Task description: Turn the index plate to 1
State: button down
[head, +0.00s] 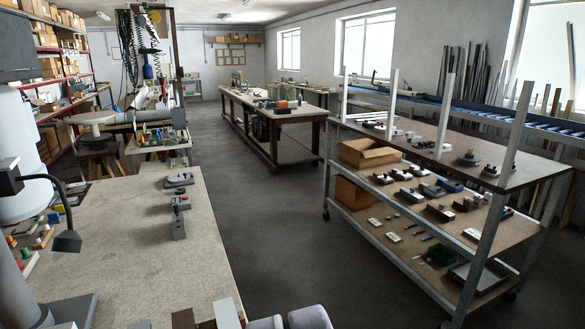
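I cannot make out for certain which thing is the index plate, and no number is readable. On the near workbench (120,215) stand a low grey fixture (179,181), a small device with a reddish knob (181,202) and a long grey block-like fixture (179,224), roughly in line near the right edge. My gripper is not identifiable in the head view.
A shelf cart (409,218) with metal uprights stands at the right, its shelves holding several small devices and a cardboard box (368,153). A wooden workbench (272,112) stands further back. The grey floor (275,220) between near bench and cart is clear. A gooseneck lamp (67,241) rises at the left.

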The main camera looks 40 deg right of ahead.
aim_at(177, 178)
jog(key=l+z, duration=0.15)
jog(key=z, duration=1.4)
jog(key=i+l+u, duration=0.3)
jog(key=i+l, duration=0.2)
jog(key=l, duration=0.25)
jog(key=i+l+u, duration=0.15)
jog(key=l, duration=0.25)
jog(key=i+l+u, duration=0.15)
jog(key=i+l, duration=0.15)
jog(key=i+u, duration=0.15)
jog(key=i, duration=0.8)
jog(key=i+u, duration=0.15)
jog(key=i, duration=0.75)
jog(key=i+l+u, duration=0.15)
jog(key=i, duration=0.8)
jog(key=i+j+u, duration=0.1)
jog(key=i+u, duration=0.7)
jog(key=i+l+u, duration=0.15)
jog(key=i+u, duration=0.15)
jog(key=u, duration=0.15)
jog(key=i+l+u, duration=0.65)
jog(key=u, duration=0.15)
jog(key=i+l+u, duration=0.3)
jog(key=k+j, duration=0.05)
jog(key=j, duration=0.05)
